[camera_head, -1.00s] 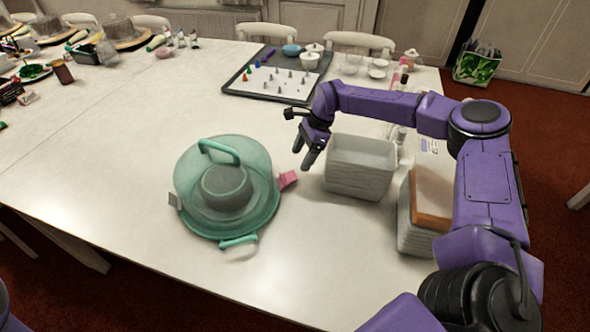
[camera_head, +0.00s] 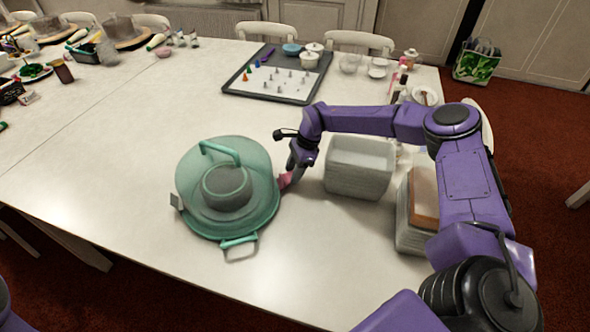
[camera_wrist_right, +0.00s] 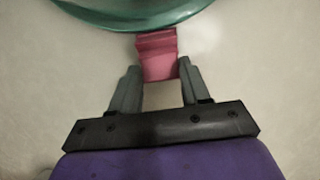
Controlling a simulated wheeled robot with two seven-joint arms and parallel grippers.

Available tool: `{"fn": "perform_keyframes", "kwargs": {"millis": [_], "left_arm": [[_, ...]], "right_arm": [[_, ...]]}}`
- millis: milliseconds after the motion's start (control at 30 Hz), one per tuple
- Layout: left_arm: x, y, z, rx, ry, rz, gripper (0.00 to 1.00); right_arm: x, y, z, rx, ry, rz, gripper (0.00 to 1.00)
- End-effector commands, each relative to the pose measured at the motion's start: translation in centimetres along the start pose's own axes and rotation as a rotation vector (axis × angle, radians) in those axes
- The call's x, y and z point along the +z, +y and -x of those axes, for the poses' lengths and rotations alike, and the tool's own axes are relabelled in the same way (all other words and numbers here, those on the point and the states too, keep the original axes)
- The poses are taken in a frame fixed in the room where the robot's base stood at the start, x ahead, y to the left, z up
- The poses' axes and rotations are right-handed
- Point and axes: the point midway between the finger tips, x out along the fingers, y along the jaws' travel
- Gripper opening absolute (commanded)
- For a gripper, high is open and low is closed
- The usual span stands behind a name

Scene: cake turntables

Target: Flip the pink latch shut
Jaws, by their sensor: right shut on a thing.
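The pink latch (camera_head: 284,181) sticks out from the right side of the round teal cake carrier (camera_head: 262,215) in the head view. It also shows in the right wrist view (camera_wrist_right: 157,55), joined to the carrier's teal rim (camera_wrist_right: 130,18). My right gripper (camera_head: 291,172) is at the latch, and in the wrist view its fingers (camera_wrist_right: 157,78) are shut on the latch's outer end. The fingers hide part of the latch in the head view. A grey latch (camera_head: 176,201) sits on the carrier's left side, and a teal handle arches over its lid. My left gripper is not in view.
A pale rectangular bin (camera_head: 358,168) stands close to the right of my right gripper. A stack of trays (camera_head: 417,215) is further right. A dark tray (camera_head: 237,88) with piping tips lies behind. The table left of the carrier is clear.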

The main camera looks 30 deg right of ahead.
Motion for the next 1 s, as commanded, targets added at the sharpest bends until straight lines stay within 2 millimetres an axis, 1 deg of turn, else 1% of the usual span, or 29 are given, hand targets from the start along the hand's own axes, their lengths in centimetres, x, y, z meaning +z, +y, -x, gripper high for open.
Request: {"fn": "perform_keyframes", "kwargs": {"millis": [33,200,500,533,567,600,867,933,1000], "left_arm": [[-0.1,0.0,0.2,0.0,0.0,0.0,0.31],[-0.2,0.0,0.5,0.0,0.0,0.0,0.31],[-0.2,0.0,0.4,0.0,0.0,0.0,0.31],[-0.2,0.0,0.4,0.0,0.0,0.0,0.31],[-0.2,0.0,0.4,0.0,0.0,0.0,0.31],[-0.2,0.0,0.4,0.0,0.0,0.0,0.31],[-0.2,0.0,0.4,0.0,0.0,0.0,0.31],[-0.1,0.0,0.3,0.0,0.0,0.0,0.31],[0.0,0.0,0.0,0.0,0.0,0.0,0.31]], "right_arm": [[0.6,0.0,0.3,0.002,0.044,0.009,0.16],[1.5,0.0,0.5,0.0,0.192,0.005,0.16],[1.5,0.0,0.5,-0.001,0.207,0.0,0.16],[1.5,0.0,0.5,-0.002,0.207,0.0,0.56],[1.5,0.0,0.5,-0.002,0.207,0.0,0.66],[1.5,0.0,0.5,-0.002,0.207,0.0,0.72],[1.5,0.0,0.6,-0.002,0.206,0.0,0.72],[1.6,-0.1,1.0,-0.004,0.206,0.001,0.72],[1.8,-0.1,2.0,-0.005,0.205,0.002,0.72]]}}
